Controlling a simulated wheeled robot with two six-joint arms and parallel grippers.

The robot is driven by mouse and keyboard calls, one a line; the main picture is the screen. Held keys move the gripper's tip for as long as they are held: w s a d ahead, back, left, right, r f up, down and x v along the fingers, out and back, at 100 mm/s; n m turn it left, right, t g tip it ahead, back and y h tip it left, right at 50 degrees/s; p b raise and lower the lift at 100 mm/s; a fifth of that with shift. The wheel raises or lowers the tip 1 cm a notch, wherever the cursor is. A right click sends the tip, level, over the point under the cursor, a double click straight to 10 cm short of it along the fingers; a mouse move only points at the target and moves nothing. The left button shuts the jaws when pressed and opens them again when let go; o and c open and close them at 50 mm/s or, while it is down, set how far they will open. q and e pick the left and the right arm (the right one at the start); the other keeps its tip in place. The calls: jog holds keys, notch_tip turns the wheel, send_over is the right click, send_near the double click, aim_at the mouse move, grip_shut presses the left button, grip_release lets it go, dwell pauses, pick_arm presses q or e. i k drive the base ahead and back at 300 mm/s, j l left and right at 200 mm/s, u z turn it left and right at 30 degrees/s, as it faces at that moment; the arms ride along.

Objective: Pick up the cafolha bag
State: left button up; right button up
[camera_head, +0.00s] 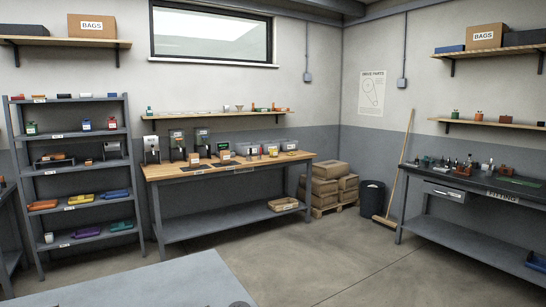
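I cannot make out which thing is the cafolha bag; no label with that name is readable. Small packets or tins stand on the grey rack at the left, among them a green-and-white one (31,128), a blue one (86,125) and a red one (112,123). Lower on the rack lie an orange item (42,205), a yellow item (80,199) and a blue item (116,194). A cardboard box marked BAGS (91,27) is on the upper left shelf, and another (486,36) on the upper right shelf. Neither gripper is in view.
A wooden-topped bench (225,170) with machines stands at the back wall. Cartons on a pallet (325,187), a dark bin (372,196) and a broom (398,170) fill the corner. A dark bench (470,185) is at right. A grey tabletop (150,285) is nearest. The middle floor is clear.

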aim_at(193, 159)
jog(key=i+l+z, duration=1.15)
jog(key=i+z, duration=0.25)
jog(key=i+u, duration=0.8)
jog(key=i+l+u, duration=0.15)
jog(key=u, duration=0.2)
jog(key=i+j+u, duration=0.25)
jog(key=i+u, duration=0.65)
jog(key=i, duration=0.15)
jog(key=i+l+u, duration=0.1)
jog(key=i+u, duration=0.3)
jog(key=i, duration=1.9)
jog(key=i+z, duration=0.2)
jog(key=i, duration=0.65)
jog(key=i+z, duration=0.15)
jog(key=i, duration=0.7)
